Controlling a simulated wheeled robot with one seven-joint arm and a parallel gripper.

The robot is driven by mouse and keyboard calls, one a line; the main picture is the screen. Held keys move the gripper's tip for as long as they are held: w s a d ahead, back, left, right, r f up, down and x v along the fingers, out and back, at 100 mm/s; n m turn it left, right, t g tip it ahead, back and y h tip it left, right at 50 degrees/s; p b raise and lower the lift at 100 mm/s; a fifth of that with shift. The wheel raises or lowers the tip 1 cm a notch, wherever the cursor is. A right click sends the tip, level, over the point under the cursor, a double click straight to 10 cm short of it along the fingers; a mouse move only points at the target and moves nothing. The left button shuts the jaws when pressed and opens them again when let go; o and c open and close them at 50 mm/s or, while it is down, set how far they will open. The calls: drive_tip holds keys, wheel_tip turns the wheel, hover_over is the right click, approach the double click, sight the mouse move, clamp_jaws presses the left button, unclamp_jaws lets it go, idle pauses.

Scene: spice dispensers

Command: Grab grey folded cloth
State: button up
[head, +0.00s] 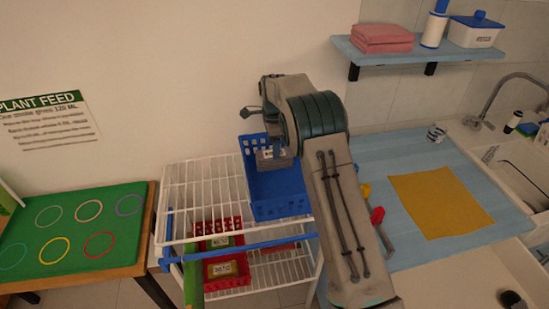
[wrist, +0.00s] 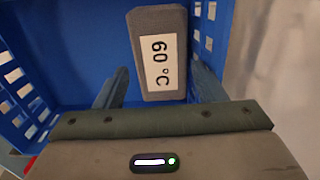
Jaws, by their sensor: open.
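The grey folded cloth (wrist: 176,22) lies in a blue basket (wrist: 75,55), with a white "60 °C" label on its upper face. In the head view the cloth (head: 264,164) shows at the basket's back, partly hidden by my arm. The blue basket (head: 277,190) sits on a white wire rack. My gripper (wrist: 156,78) is open above the basket, with one finger to the left and one to the right of the cloth's near end in the wrist view. I cannot tell whether the fingers touch it or how deep they reach.
The white wire rack (head: 195,180) also holds red baskets (head: 223,235) lower down. A blue counter (head: 375,160) with a yellow cloth (head: 440,203) is on the right, below a wall shelf (head: 400,52). A green board (head: 75,230) lies on the left table. The basket walls surround my fingers.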

wheel_tip(320, 180, down, 4)
drive_tip(key=shift+d+f+p, duration=0.1)
drive_tip(key=shift+p, duration=0.5)
drive_tip(key=c, duration=0.7)
drive_tip(key=shift+w, duration=0.1)
